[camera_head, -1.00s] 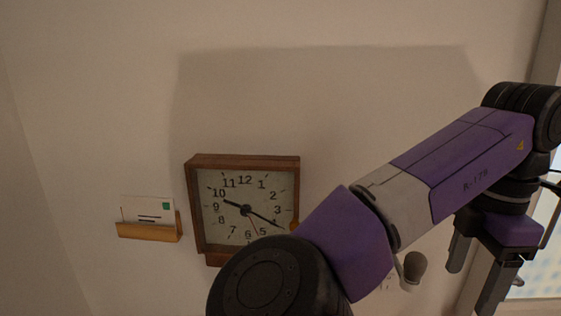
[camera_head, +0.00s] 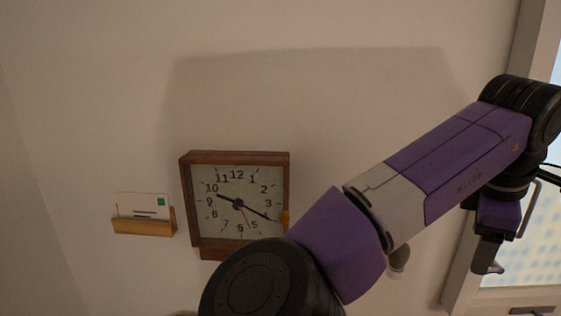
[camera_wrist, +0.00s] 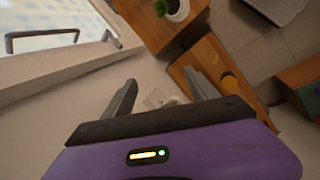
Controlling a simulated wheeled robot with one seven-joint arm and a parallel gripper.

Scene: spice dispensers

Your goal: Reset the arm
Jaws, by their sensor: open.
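My arm reaches across the right half of the head view, bent at a raised joint. My gripper (camera_head: 487,254) hangs below the far end of the arm at the right, in front of the window frame. In the wrist view my gripper (camera_wrist: 158,98) shows two fingers spread apart with nothing held between them. The picture there is tilted.
A wooden square clock (camera_head: 237,205) and a small wooden card holder (camera_head: 143,227) hang on the wall. A window (camera_head: 530,240) is at the right. The wrist view shows a window handle (camera_wrist: 42,38), a plant pot (camera_wrist: 176,9) and wooden furniture (camera_wrist: 205,57).

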